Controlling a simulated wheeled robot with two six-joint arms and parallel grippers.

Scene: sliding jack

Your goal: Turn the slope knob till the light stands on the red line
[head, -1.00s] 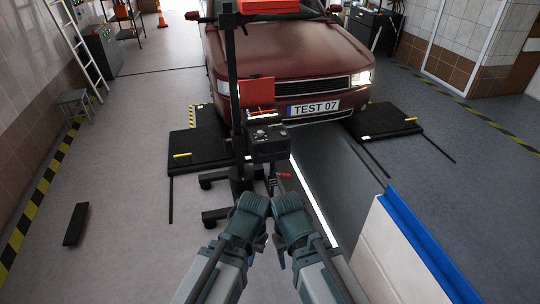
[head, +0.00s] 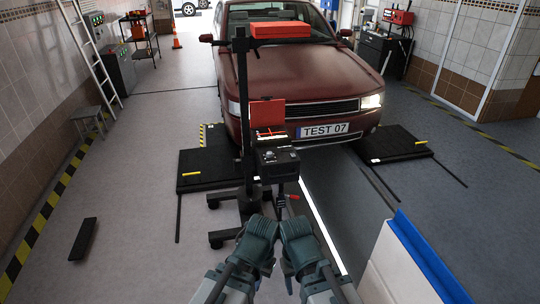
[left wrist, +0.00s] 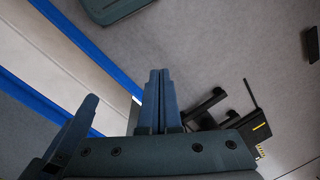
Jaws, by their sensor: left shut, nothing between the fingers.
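The headlight tester is a black post (head: 243,120) on a wheeled foot, carrying a black box (head: 277,165) and an upright red panel (head: 267,113). Pale controls (head: 268,155) show on the box, too small to tell which is the slope knob. A thin bright line crosses the red panel's lower part; I cannot tell light from red line. My left gripper (left wrist: 158,98) is shut and empty in the left wrist view, apart from the tester. In the head view both my wrists are side by side below the box; my right gripper's (head: 284,214) jaws are unclear.
A dark red car (head: 290,80) stands behind the tester on black plates (head: 205,165). A small red handle (head: 294,197) is below the box. A white and blue barrier (head: 420,255) stands at the right. The floor at the left is mostly clear.

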